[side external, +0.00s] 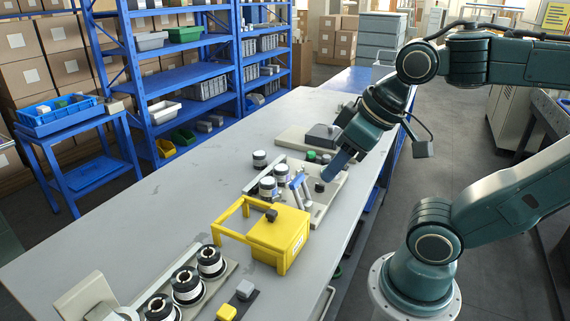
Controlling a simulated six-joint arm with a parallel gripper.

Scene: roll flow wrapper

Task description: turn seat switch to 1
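My gripper (326,177) points down and to the left over the right side of a pale base plate (318,212) on the bench. Its fingers show as one narrow blue-grey shape, so I cannot tell if they are open or shut. A small dark knob (319,187) sits on the plate just below the fingertips; I cannot tell if they touch. A yellow box (280,236) with a yellow frame and a dark knob (272,215) on top stands nearer the camera. No label or position mark is readable, so I cannot tell which knob is the seat switch or its setting.
White-and-black rollers (267,187) and an upright blue-grey bracket (299,188) stand left of my gripper. Behind is a dark housing (322,137) with green and dark buttons near it. Black rollers (187,285) stand at the front. The left of the grey bench (130,215) is clear.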

